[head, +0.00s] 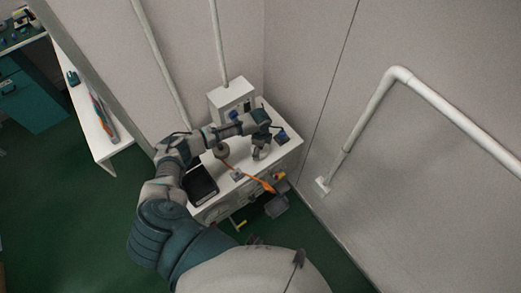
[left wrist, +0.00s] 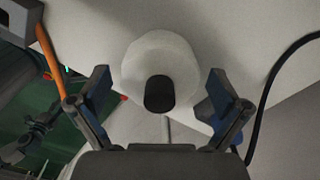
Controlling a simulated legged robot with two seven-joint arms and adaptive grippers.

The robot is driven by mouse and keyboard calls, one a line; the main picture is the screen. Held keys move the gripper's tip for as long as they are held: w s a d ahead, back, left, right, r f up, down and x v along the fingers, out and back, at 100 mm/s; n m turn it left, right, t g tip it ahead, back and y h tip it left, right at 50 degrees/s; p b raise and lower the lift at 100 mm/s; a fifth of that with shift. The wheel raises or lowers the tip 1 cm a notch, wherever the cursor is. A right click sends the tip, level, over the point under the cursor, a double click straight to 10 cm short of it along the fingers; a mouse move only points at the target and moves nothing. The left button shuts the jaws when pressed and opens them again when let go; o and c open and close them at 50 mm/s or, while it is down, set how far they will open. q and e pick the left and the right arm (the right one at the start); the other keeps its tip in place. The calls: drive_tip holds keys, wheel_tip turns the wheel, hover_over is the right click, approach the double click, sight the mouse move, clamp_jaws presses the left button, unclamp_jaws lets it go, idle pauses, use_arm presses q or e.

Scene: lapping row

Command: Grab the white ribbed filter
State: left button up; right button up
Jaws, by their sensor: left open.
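A round white part (left wrist: 160,50) with a dark opening, which looks like the filter, is in the left wrist view at the upper middle. No ribs can be made out on it. My left gripper (left wrist: 159,82) is open, with one finger on each side of the white part in the picture. I cannot tell whether the fingers touch it. In the head view my left gripper (head: 262,146) is over the right part of a small white bench (head: 285,150). The filter cannot be made out there. My right gripper is not in view.
An orange strip (head: 248,178) crosses the bench front; it also shows in the left wrist view (left wrist: 50,62). A black tray (head: 201,185) lies at the bench's left. A white box (head: 232,97) stands at the back by the wall. A black cable (left wrist: 268,88) curves right of the gripper.

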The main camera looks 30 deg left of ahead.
use_arm(q)
drive_tip(key=shift+a+f, duration=0.15)
drive_tip(key=shift+f, duration=0.05)
drive_tip(key=shift+d+r, duration=0.1)
drive_tip(key=shift+d, duration=0.15)
drive_tip(key=c, duration=1.1)
